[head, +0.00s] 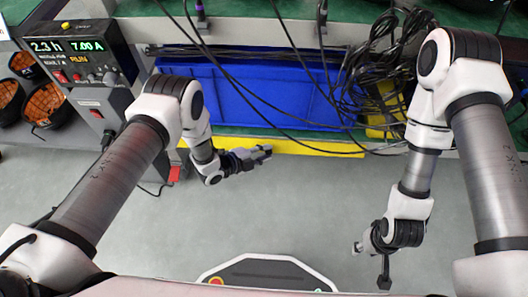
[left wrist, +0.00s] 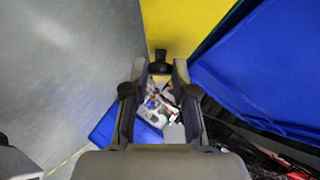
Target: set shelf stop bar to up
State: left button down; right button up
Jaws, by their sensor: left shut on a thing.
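The yellow shelf stop bar (head: 315,149) runs level along the front lower edge of the shelf, in front of the blue bin. It fills the upper middle of the left wrist view (left wrist: 185,22). My left gripper (head: 265,153) is at the bar's front. In the left wrist view its fingertips (left wrist: 160,68) are closed around a dark knob (left wrist: 160,56) that stands against the yellow bar. The fingers hide part of the knob. My right gripper (head: 369,266) hangs low over the floor, away from the bar, with its fingers apart and empty.
The long blue bin (head: 260,98) sits on the shelf behind the bar. Black cables (head: 370,85) hang over it on the right. A power unit (head: 85,50) stands at the left. Grey floor (head: 290,210) is clear in the middle.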

pick_arm(q)
jog(key=c, duration=0.9)
grip_release()
jog(key=shift+c, duration=0.2)
jog(key=shift+a, duration=0.1)
jog(key=v, duration=1.2)
